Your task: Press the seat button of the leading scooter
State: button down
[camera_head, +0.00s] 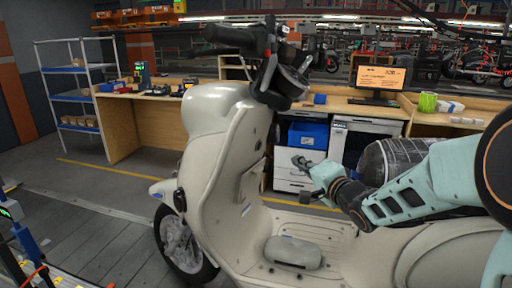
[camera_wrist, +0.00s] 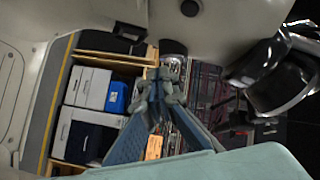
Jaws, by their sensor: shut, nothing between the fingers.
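A cream scooter (camera_head: 215,150) stands on the slat conveyor, facing left in the head view, with black handlebars (camera_head: 268,62) and a flat footboard (camera_head: 325,230). Its cream bodywork also fills the top of the wrist view (camera_wrist: 205,22). I cannot make out the seat button for certain; small dark details show on the inner leg shield (camera_head: 257,146). My gripper (camera_head: 301,162) is shut and empty, in the air above the footboard and right of the leg shield. Its fingers point away from the camera in the wrist view (camera_wrist: 163,92).
The handlebar and lever (camera_wrist: 275,80) are at right in the wrist view. Behind the scooter are a workbench (camera_head: 145,120), a drawer cabinet with a blue bin (camera_head: 308,135) and a monitor (camera_head: 380,80). A shelf rack (camera_head: 75,95) stands at left. Open floor lies left of the scooter.

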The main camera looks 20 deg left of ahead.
aim_at(259, 145)
dwell(0.3)
jog(key=w+a+r+b, duration=0.1)
jog(key=a+b, duration=0.1)
jog(key=a, duration=0.6)
jog(key=shift+a+r, duration=0.25)
jog(key=shift+r, duration=0.15)
jog(key=shift+a, duration=0.1)
dwell(1.1)
jog(key=shift+a+r, duration=0.1)
jog(key=shift+a, duration=0.2)
jog(key=shift+w+a+r, duration=0.1)
jog(key=shift+a+r, duration=0.05)
jog(key=shift+a, duration=0.4)
dwell(0.6)
jog(key=shift+d, duration=0.15)
jog(key=shift+d+f, duration=0.3)
jog(key=shift+d, duration=0.45)
